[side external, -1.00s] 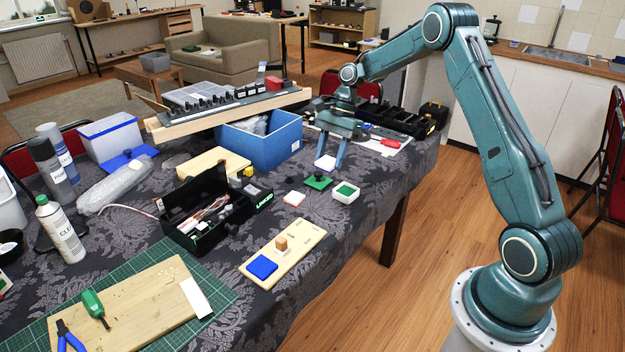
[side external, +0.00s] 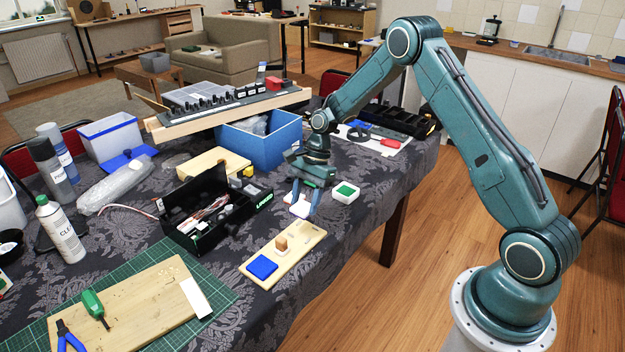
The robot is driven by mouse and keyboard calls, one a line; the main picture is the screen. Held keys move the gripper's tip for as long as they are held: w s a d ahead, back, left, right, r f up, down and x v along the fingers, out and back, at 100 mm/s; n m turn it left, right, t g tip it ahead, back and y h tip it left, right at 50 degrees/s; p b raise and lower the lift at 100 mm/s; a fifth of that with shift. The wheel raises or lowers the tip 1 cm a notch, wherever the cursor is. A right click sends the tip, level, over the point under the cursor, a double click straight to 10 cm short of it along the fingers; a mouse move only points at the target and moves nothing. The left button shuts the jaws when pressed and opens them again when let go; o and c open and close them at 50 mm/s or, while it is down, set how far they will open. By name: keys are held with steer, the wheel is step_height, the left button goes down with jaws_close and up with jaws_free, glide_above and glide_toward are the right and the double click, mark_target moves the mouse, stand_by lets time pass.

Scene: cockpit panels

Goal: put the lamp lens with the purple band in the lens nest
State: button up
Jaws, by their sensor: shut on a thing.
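My gripper (side external: 303,207) points down over the table, behind the wooden board, with its blue fingers shut on a small white square piece (side external: 300,209). This looks like the lamp lens; its purple band is too small to make out. A white square holder with a green middle (side external: 345,192) stands just right of my gripper. It may be the lens nest, but I cannot tell for sure. Another pale square piece near the fingers is mostly hidden by them. The dark green plate with a knob is hidden behind my gripper.
An open black box (side external: 205,215) stands left of my gripper. A blue bin (side external: 262,143) stands behind. Tablecloth right of the board is clear.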

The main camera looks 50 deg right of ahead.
steer(key=shift+f, duration=3.15)
steer(key=shift+f, duration=0.25)
steer(key=o, duration=1.1)
steer(key=shift+c, duration=0.2)
steer(key=shift+o, duration=0.4)
steer(key=o, duration=0.4)
steer(key=shift+r, duration=0.15)
steer(key=shift+r, duration=3.35)
steer(key=shift+r, duration=0.1)
